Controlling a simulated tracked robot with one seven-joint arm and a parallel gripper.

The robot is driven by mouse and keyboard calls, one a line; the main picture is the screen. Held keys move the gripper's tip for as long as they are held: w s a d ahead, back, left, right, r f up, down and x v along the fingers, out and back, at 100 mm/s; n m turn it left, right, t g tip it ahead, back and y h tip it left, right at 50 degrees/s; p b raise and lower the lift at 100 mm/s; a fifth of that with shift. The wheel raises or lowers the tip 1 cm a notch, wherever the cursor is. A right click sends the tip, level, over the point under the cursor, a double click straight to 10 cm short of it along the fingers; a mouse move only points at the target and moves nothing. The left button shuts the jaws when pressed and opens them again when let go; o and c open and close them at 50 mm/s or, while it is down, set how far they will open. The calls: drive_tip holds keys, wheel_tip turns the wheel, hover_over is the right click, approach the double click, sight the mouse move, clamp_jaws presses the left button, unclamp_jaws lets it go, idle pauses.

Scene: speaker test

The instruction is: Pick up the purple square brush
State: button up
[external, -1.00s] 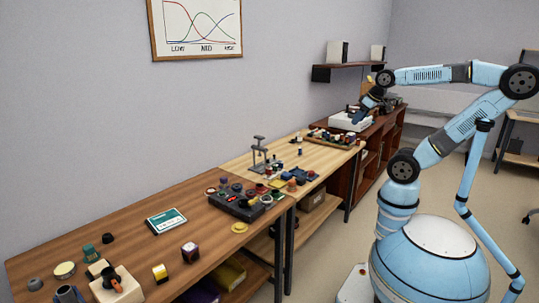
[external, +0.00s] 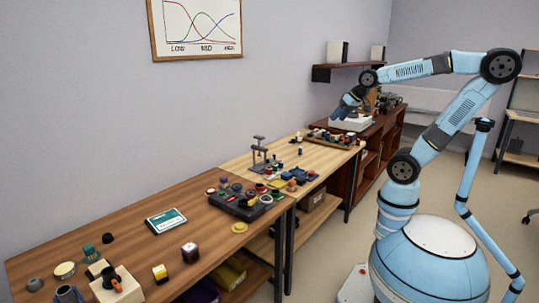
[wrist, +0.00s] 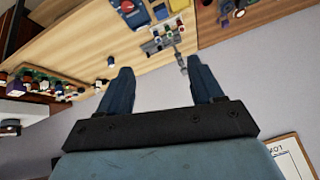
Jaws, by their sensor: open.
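My gripper (external: 345,108) is at the far end of the workbenches in the external view, above or beside a white box; the exact gap is unclear. In the wrist view my gripper (wrist: 160,75) has its two dark blue fingers spread, with nothing between them. I cannot pick out the purple square brush with certainty. A small dark, purplish square block (external: 190,252) with a pale patch stands near the front edge of the near bench, far from my gripper. It is too small to tell whether it is a brush.
A white box (external: 352,123) stands on the dark cabinet. A tray of small parts (external: 333,138) and a grey stand (external: 259,155) are on the middle bench. A black panel with knobs (external: 240,206) and a teal-screened device (external: 166,221) are on the near bench. A wall runs behind.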

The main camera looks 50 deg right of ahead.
drive_tip(key=w+a+f+m+t+y, duration=0.1)
drive_tip(key=w+a+m, duration=0.2)
drive_tip(key=w+a, duration=0.35)
drive_tip(key=w+a+f+m+t+y, duration=0.1)
drive_tip(key=w+a+f+m, duration=0.2)
drive_tip(key=w, duration=0.6)
drive_tip(key=m+t+h, duration=0.3)
drive_tip(key=m+t, duration=0.2)
drive_tip(key=m, duration=2.3)
hover_over(225, 178)
drive_tip(key=s, duration=1.2)
wheel_tip(225, 178, down, 25)
drive_tip(key=x, duration=0.7)
drive_tip(key=shift+w+a+f, duration=0.1)
drive_tip(key=shift+a+f, duration=0.2)
drive_tip(key=shift+f+x, duration=0.2)
drive_tip(key=shift+x, duration=2.4)
drive_tip(key=shift+d, duration=0.1)
drive_tip(key=c, duration=1.1)
